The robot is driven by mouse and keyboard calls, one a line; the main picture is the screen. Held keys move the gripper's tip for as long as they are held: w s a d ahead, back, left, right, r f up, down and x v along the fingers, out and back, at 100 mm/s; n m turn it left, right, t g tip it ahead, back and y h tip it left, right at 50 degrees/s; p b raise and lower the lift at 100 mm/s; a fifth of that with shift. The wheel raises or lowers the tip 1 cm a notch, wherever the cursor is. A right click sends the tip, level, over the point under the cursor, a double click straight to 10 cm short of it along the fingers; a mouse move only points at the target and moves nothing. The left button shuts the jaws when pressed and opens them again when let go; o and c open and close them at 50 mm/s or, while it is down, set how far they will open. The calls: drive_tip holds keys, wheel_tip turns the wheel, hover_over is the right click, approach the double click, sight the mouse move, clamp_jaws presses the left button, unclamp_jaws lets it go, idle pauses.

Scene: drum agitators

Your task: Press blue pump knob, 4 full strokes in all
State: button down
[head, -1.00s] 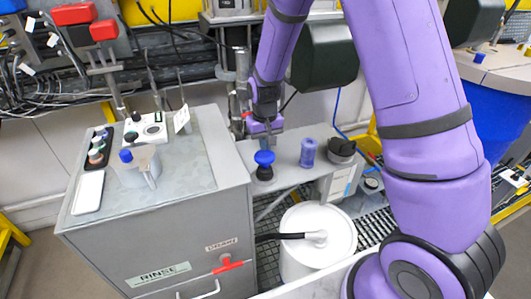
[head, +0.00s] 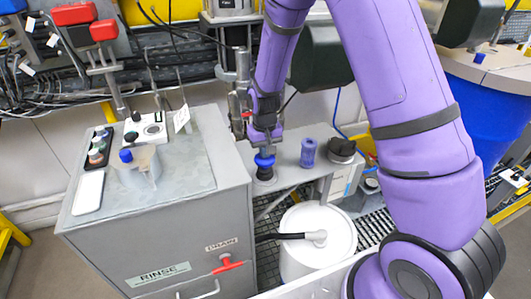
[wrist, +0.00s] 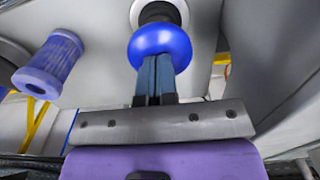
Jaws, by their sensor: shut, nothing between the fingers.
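The blue pump knob (head: 264,162) sits on a black base on the grey ledge just right of the rinse cabinet. In the wrist view the round knob (wrist: 160,42) is at the top centre, with a dark stem behind it. My gripper (head: 265,148) points down directly over the knob. In the wrist view its fingers (wrist: 156,72) are closed together, empty, with their tips against or right at the knob's top. The fingers partly hide the knob, and the exact contact cannot be made out.
A purple-blue cylinder (head: 308,152) and a dark round container (head: 342,150) stand to the right of the knob. The rinse cabinet (head: 180,235) is close on the left. A white drum (head: 322,222) with a black hose stands in front.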

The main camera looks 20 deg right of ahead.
drive_tip(key=shift+f, duration=1.05)
drive_tip(key=shift+r, duration=2.65)
drive_tip(key=shift+f, duration=0.1)
drive_tip(key=shift+f, duration=2.6)
drive_tip(key=shift+r, duration=0.1)
drive_tip(key=shift+r, duration=2.6)
